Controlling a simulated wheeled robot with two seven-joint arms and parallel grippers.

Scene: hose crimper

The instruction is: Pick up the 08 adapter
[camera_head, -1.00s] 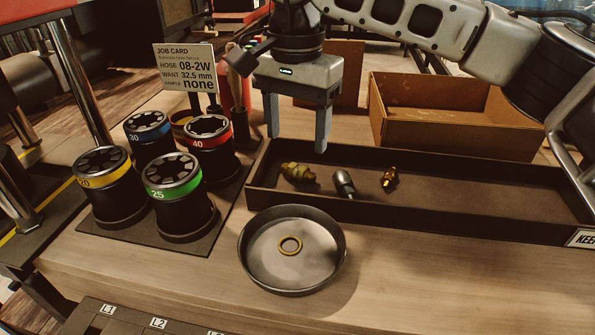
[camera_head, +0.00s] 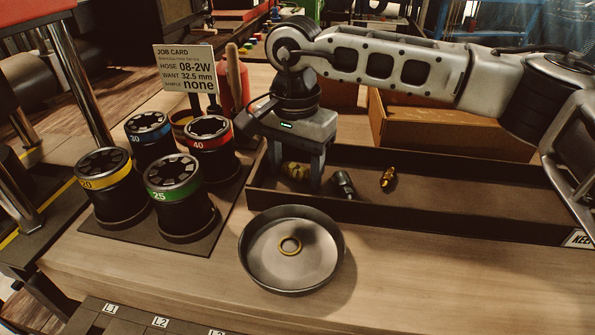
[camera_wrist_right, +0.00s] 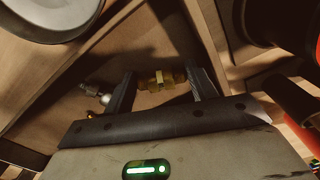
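Three fittings lie in the long dark tray (camera_head: 430,210): a brass fitting with a hex (camera_head: 294,171) at the left end, a dark grey and silver one (camera_head: 343,184) beside it, and a small brass one (camera_head: 388,178) to the right. No size mark is readable on them, so I cannot tell which is the 08. My right gripper (camera_head: 296,180) is open and lowered over the left brass fitting. In the right wrist view this fitting (camera_wrist_right: 161,80) lies between the two open fingers (camera_wrist_right: 161,84), with a gap visible at the left. My left gripper is out of view.
A round dark dish (camera_head: 258,268) holding a brass ring (camera_head: 289,246) stands in front of the tray. Several numbered die pots stand left, such as the green 25 (camera_head: 183,210). A job card (camera_head: 186,70) reads hose 08-2W. A cardboard box (camera_head: 440,125) stands behind the tray.

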